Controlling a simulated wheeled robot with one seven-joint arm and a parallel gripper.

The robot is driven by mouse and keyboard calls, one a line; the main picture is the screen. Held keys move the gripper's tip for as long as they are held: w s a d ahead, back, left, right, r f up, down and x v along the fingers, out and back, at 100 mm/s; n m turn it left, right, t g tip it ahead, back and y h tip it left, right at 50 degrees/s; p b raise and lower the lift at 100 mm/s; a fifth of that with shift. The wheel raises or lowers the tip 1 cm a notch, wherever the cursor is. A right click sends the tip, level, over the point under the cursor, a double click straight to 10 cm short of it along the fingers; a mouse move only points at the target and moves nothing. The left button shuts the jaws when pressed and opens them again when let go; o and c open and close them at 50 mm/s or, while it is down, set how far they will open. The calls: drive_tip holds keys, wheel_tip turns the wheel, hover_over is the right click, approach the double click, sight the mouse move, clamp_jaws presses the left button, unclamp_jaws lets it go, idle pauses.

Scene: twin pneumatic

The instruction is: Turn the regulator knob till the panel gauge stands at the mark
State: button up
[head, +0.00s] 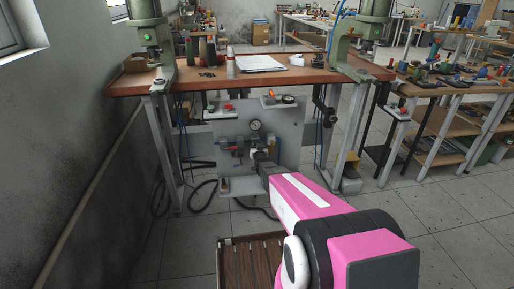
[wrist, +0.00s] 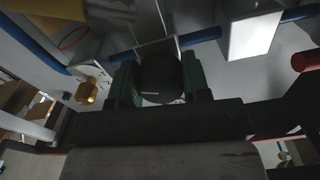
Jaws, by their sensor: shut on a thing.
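In the head view my gripper (head: 262,158) reaches the panel just below the gauge, and my arm hides the knob there.
Blue tubing (wrist: 205,35) and a brass fitting (wrist: 88,92) lie close around the knob. A red part (wrist: 306,60) is at the right. The wooden bench top (head: 215,77) overhangs the panel, with bench legs (head: 335,140) at the sides. A slatted wooden surface (head: 250,265) is at the front.

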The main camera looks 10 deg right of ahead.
drive_tip(key=m, duration=0.5)
drive_tip(key=shift+a+m, duration=0.1)
drive_tip(key=shift+m, duration=0.2)
drive_tip(key=shift+r+m, duration=0.1)
drive_tip(key=shift+m, duration=2.1)
drive_tip(key=o, duration=0.9)
drive_tip(key=shift+o, duration=0.2)
drive_tip(key=shift+s, duration=0.15)
drive_tip(key=s, duration=1)
drive_tip(key=shift+s, duration=0.3)
